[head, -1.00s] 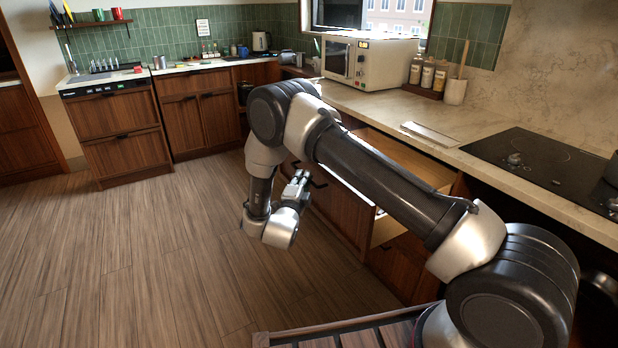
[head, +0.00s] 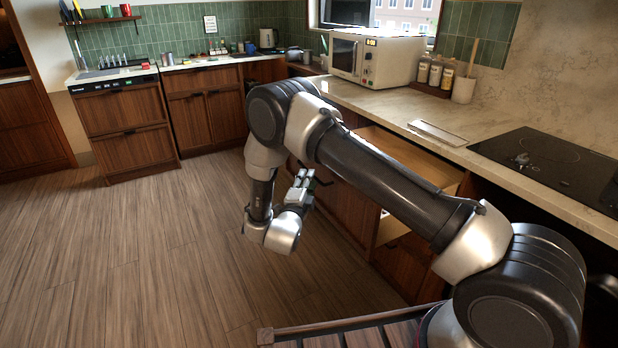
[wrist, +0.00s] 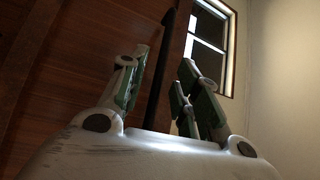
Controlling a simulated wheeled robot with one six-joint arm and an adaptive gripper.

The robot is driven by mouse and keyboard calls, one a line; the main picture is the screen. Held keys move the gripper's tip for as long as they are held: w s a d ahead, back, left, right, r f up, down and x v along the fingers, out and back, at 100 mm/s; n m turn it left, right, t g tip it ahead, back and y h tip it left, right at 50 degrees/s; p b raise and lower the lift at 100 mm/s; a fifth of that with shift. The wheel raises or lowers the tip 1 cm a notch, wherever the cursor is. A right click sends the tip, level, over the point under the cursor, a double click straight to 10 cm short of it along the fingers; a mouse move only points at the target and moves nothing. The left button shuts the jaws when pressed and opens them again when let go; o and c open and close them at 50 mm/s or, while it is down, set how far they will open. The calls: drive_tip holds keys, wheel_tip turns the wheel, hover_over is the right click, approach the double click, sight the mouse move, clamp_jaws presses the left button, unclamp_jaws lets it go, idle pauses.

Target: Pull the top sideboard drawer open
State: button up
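The sideboard drawer (head: 410,158) under the counter stands pulled out in the head view, its pale inside showing behind my arm. Its brown wooden front (head: 345,208) faces left, and my arm hides part of it. A dark handle (head: 323,183) shows just right of my gripper (head: 303,180). In the wrist view the two fingers of my gripper (wrist: 160,90) stand apart, with a dark upright bar (wrist: 166,60), probably the handle, behind the gap between them. I cannot tell whether the fingers touch it.
A worktop (head: 370,100) runs above the drawer, with a microwave (head: 375,60), jars (head: 436,72) and a black hob (head: 545,160). Wooden slats (head: 360,330) lie at the bottom edge. The wooden floor (head: 150,250) to the left is clear.

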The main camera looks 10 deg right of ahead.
drive_tip(key=v, duration=0.9)
drive_tip(key=shift+s+a, duration=0.1)
drive_tip(key=shift+s, duration=0.05)
